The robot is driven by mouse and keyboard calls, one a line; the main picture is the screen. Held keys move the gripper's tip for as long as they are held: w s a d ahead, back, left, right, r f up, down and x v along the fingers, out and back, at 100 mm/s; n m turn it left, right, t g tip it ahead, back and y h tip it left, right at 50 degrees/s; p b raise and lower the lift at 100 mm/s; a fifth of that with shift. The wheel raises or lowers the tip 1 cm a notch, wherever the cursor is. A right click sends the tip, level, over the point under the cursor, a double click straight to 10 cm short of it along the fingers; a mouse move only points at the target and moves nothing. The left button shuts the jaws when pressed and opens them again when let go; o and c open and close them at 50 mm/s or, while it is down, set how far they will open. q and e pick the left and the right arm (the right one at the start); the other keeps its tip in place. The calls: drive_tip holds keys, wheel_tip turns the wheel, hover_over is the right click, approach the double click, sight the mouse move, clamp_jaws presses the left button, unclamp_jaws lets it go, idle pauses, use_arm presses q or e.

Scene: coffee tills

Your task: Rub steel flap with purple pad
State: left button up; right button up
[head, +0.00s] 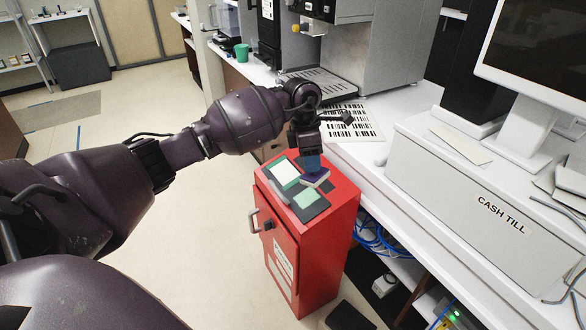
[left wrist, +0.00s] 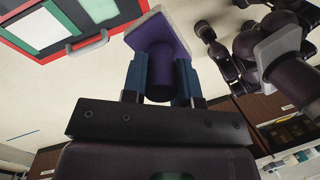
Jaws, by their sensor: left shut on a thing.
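My left gripper (head: 311,163) is over the top of the red cabinet in the head view. In the left wrist view its two blue fingers are shut on the round handle of the purple pad (left wrist: 160,30). The pad's flat, square face points away from the gripper. In the head view the pad (head: 318,178) shows small below the fingers; I cannot tell whether it touches the cabinet top. I cannot make out for sure which surface is the steel flap; a grey metal panel (head: 384,55) stands at the coffee machine. My right gripper does not show clearly in either view.
The red cabinet (head: 335,215) carries a white panel with a green edge (head: 284,174) and a pale green panel (head: 306,198). A cash till (head: 470,200) with a screen stands on the white counter at right. A green cup (head: 241,53) stands farther back. Open floor lies left.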

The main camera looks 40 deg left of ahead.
use_arm(q)
drive_tip(key=shift+w+a+f+n+t+y+b, duration=0.15)
drive_tip(key=shift+w+a+f+n+t+b, duration=0.6)
drive_tip(key=shift+a+f+n, duration=1.2)
drive_tip(key=shift+w+a+f+n+t+y+b, duration=0.25)
drive_tip(key=shift+w+a+f+n+b, duration=0.95)
drive_tip(key=shift+f+n, duration=1.35)
drive_tip(key=shift+w+a+f+n+t+y+b, duration=0.1)
drive_tip(key=shift+w+a+f+n+t+b, duration=0.5)
drive_tip(key=shift+a+f+n+b, duration=1.05)
drive_tip(key=shift+w+a+f+n, duration=0.1)
drive_tip(key=shift+f+n, duration=0.15)
drive_tip(key=shift+f, duration=0.25)
drive_tip(key=shift+w+a+f+n, duration=0.1)
drive_tip(key=shift+f+n, duration=0.1)
drive_tip(key=shift+f, duration=0.25)
drive_tip(key=shift+w+f, duration=0.1)
drive_tip(key=shift+f, duration=0.3)
drive_tip(key=shift+d+r, duration=0.1)
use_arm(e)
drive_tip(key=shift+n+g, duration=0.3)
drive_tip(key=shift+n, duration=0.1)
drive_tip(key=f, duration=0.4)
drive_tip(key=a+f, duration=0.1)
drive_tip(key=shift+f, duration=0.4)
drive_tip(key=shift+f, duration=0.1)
